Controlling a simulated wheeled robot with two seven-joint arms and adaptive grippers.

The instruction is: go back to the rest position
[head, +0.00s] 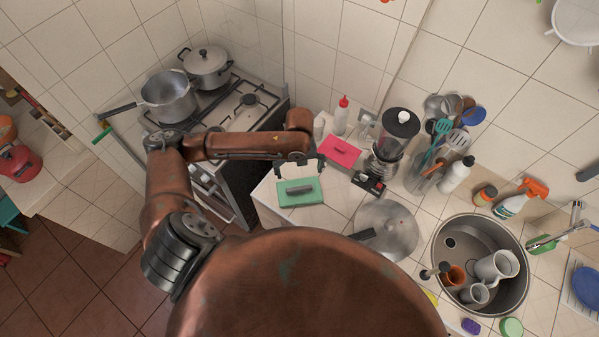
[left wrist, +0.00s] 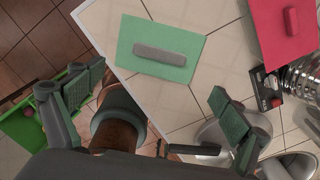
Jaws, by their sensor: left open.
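My left gripper (head: 299,168) is open and empty above the counter's left corner. In the head view it is just above the green board with a grey handle (head: 299,191). In the left wrist view its two fingers (left wrist: 155,107) are wide apart, with nothing between them but part of my own arm and the counter edge. The green board (left wrist: 160,50) lies flat beyond the fingertips, apart from them. My right gripper does not show in either view.
A stove with pots (head: 168,97) stands at the back left. The sink (head: 480,262) at the right holds cups. Bottles and utensils crowd the wall side.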

